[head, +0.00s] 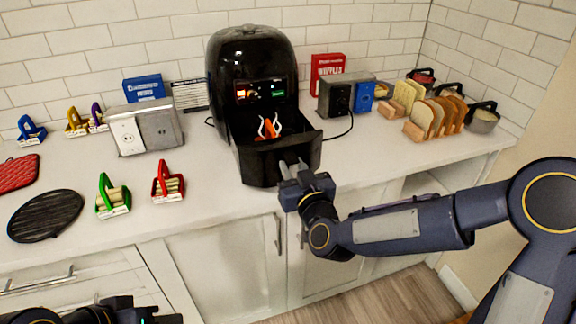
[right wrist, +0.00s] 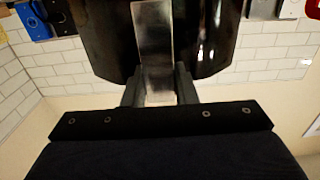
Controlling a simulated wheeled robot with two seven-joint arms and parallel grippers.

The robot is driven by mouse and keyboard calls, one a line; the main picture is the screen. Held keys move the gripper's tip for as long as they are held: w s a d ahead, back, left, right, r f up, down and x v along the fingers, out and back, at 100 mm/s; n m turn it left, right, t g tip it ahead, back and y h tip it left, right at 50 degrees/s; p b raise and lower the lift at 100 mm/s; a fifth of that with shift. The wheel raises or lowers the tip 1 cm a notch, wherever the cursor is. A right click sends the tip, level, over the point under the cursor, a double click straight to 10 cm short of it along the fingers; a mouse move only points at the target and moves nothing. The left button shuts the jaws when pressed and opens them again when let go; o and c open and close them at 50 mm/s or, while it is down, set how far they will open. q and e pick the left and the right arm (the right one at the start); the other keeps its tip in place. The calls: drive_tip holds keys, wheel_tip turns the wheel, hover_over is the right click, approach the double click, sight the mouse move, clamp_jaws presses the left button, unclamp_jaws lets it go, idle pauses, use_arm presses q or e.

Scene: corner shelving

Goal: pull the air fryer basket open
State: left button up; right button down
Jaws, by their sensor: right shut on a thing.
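The black air fryer (head: 248,60) stands on the counter against the tiled wall. Its basket (head: 262,160) is drawn out at the front, and its open top shows something orange with white strips inside. My right gripper (head: 295,172) is at the basket's front and shut on the basket handle. In the right wrist view the silvery handle (right wrist: 153,45) runs between my right gripper's fingers (right wrist: 158,88), with the dark basket front behind it. Dark parts of my left arm show at the bottom left of the head view; its jaws cannot be made out.
A silver toaster-like box (head: 146,128) stands left of the fryer, with green (head: 112,196) and red (head: 168,182) handled holders before it. A black round trivet (head: 45,215) lies far left. Bread racks (head: 433,130) stand on the right. Cabinet doors (head: 225,275) are below the counter edge.

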drive_tip(key=shift+v, duration=1.1)
drive_tip(key=c, duration=1.2)
unclamp_jaws()
drive_tip(key=shift+o, duration=0.2)
drive_tip(key=b+v, duration=0.1)
drive_tip(key=v, duration=0.6)
drive_tip(key=shift+s+b, duration=0.3)
drive_tip(key=shift+s, duration=0.1)
drive_tip(key=shift+d+r, duration=0.15)
drive_tip(key=shift+d, duration=0.05)
